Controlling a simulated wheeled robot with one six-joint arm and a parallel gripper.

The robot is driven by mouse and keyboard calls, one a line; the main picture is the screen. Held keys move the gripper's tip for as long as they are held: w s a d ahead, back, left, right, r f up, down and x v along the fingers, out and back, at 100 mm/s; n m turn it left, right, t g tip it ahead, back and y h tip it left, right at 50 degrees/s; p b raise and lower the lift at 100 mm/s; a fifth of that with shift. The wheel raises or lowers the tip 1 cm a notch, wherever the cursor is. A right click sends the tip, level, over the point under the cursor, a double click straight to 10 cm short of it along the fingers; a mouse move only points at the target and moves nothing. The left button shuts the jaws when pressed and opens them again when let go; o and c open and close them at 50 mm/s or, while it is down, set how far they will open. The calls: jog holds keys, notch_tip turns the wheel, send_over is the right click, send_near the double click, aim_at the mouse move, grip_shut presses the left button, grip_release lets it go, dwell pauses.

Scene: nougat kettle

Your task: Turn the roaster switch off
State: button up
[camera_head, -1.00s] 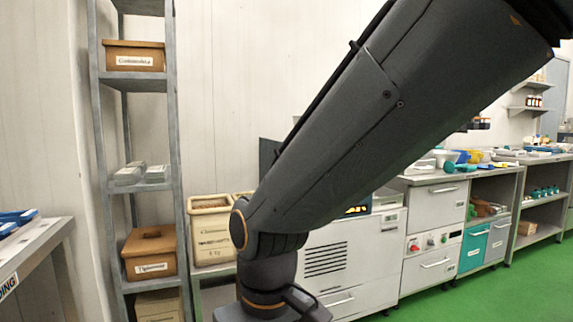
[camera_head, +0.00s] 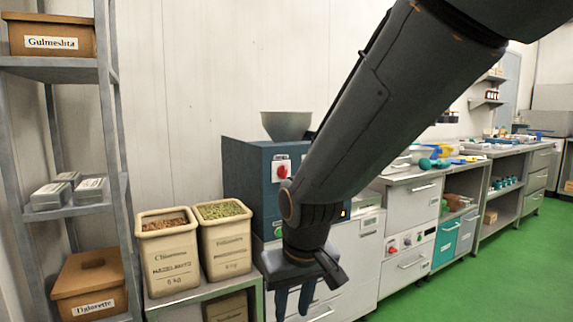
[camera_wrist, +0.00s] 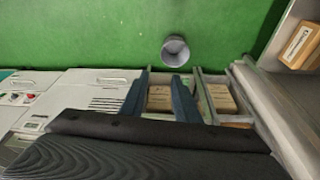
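A dark blue-grey machine (camera_head: 244,172) with a metal hopper (camera_head: 286,125) stands behind my arm in the head view. A red rotary switch (camera_head: 281,168) on a white plate is on its front, and a green button (camera_head: 278,232) is lower down. The machine is partly hidden by my arm, and I see no label naming it the roaster. A lower panel to the right also has red knobs (camera_head: 392,250). My gripper (camera_head: 293,300) points down in front of and below the machine. Its two blue fingers (camera_wrist: 160,98) are apart with nothing held between them.
Two labelled bins, one of brown (camera_head: 167,250) and one of green contents (camera_head: 224,236), stand left of the machine. A metal shelf rack (camera_head: 112,140) is at far left. White cabinets (camera_head: 412,210) run right. Green floor (camera_head: 470,285) is open at right.

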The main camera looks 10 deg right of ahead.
jog(key=w+d+r+t+p, duration=0.2)
jog(key=w+r+t+p, duration=0.1)
jog(key=w, duration=0.6)
jog(key=w+d+r+t+p, duration=0.2)
jog(key=w+r, duration=0.1)
jog(key=w, duration=0.7)
jog(key=w+d+r+t+p, duration=0.1)
jog(key=w+r+t+p, duration=0.25)
jog(key=w, duration=0.55)
jog(key=n+t+y+p, duration=0.2)
jog(key=t+y+p, duration=0.3)
jog(key=t+p, duration=0.15)
send_near(285, 170)
jog(key=w+r+g, duration=0.1)
jog(key=w, duration=0.1)
jog(key=shift+p+x, duration=0.6)
jog(key=shift+x, duration=2.9)
jog(key=shift+a, duration=0.15)
grip_shut()
